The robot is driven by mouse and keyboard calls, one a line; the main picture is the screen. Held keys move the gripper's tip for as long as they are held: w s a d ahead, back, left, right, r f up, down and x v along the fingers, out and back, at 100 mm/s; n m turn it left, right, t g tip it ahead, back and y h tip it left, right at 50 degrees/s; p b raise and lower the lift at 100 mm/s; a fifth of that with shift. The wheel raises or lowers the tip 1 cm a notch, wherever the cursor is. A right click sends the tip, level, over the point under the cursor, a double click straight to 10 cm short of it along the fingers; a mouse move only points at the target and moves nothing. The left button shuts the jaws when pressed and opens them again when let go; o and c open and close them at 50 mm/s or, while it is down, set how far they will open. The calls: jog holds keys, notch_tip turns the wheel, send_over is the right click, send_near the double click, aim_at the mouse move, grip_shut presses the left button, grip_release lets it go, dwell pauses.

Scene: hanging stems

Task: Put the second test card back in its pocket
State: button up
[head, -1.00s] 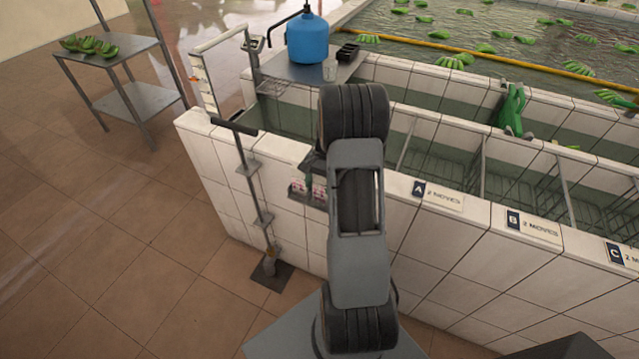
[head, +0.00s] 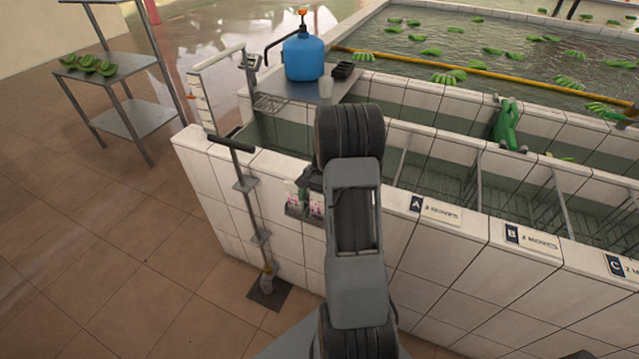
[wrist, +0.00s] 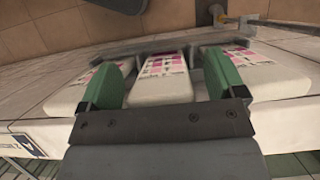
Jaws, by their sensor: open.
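Three white test cards with pink print sit in a narrow rack on the tiled wall. In the wrist view they are a left card (wrist: 82,84), a middle card (wrist: 160,84) and a right card (wrist: 255,74). The middle card lies between the two green fingers of my gripper (wrist: 160,80), which is open. I cannot tell whether the fingers touch it. In the head view my gripper (head: 306,183) is at the card rack (head: 303,214), partly hidden by my arm. Cards (head: 291,196) show below and beside it.
A grey upright post (head: 247,195) stands left of the rack. The tiled basin wall carries labels A (head: 416,203), B (head: 512,234) and C. A blue jug (head: 304,58) stands on a shelf behind.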

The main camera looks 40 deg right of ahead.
jog(key=b+v, duration=0.1)
jog(key=v, duration=1.2)
jog(key=s+a+r+n+t+h, duration=0.2)
jog(key=s+a+n, duration=0.4)
jog(key=a, duration=0.6)
jog(key=s+a+r+n+t+h, duration=0.2)
jog(key=s+a+n+t, duration=0.2)
jog(key=a, duration=0.7)
jog(key=s+n, duration=0.2)
jog(key=s, duration=0.2)
jog(key=shift+s+a+r+t, duration=0.2)
jog(key=shift+a+r+t, duration=0.1)
jog(key=shift+a, duration=0.1)
